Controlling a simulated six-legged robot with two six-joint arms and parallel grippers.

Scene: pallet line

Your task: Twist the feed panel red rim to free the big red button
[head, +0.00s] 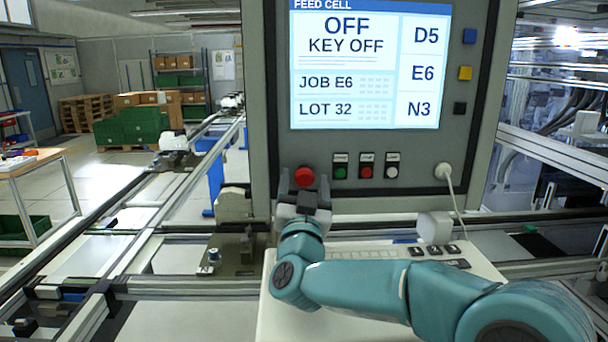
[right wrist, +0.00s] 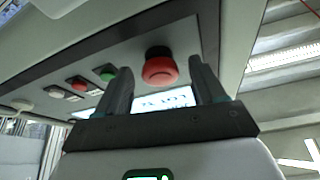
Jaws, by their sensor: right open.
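The big red button (head: 304,176) sits at the lower left of the grey feed panel (head: 262,110). In the right wrist view the red button (right wrist: 160,70) stands out from the panel on a dark collar, between my finger tips. My right gripper (head: 304,185) is in front of the button, its fingers open on either side of it. In the right wrist view the right gripper (right wrist: 158,75) shows a gap between each finger and the red rim. I cannot tell how far the fingertips reach along the button. My left gripper is not in view.
The panel's screen (head: 365,65) reads OFF, KEY OFF. Small green (head: 340,172), red (head: 365,172) and white (head: 391,172) buttons sit right of the big one. A white plug with a cable (head: 443,171) is further right. A keyboard shelf (head: 480,262) juts out below.

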